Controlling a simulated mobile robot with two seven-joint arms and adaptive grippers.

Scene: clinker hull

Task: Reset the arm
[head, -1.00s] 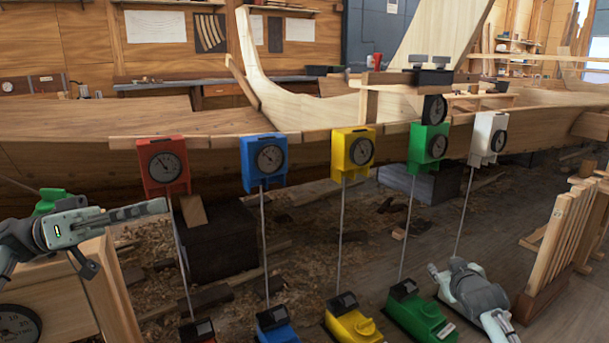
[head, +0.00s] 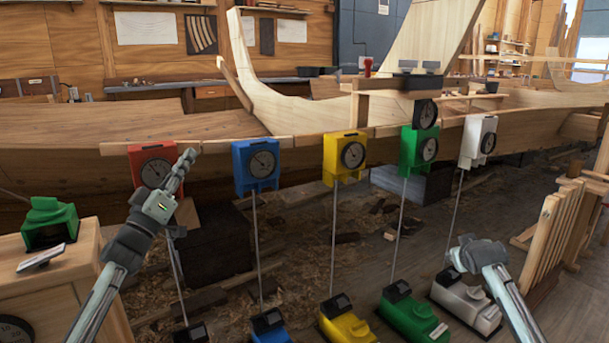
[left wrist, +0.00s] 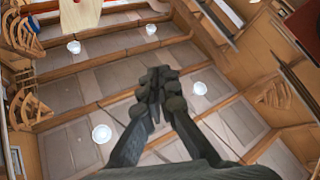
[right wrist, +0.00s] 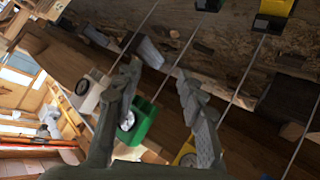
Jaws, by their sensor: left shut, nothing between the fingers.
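My left gripper (head: 186,158) points up in the head view, in front of the red dial box (head: 150,166), and covers its right part. Its fingers are together with nothing between them; they also show closed in the left wrist view (left wrist: 157,80), against a beamed ceiling with round white lamps. My right gripper (head: 462,250) is at the lower right of the head view, over the white base block (head: 462,305). In the right wrist view its two fingers (right wrist: 160,75) stand apart, with nothing held between them.
Blue (head: 256,165), yellow (head: 344,155), green (head: 418,150) and white (head: 478,140) dial boxes hang along the hull plank (head: 300,150), with thin rods down to floor blocks. A wooden stand (head: 60,275) with a green block (head: 50,222) is at left, a slatted rack (head: 560,235) at right.

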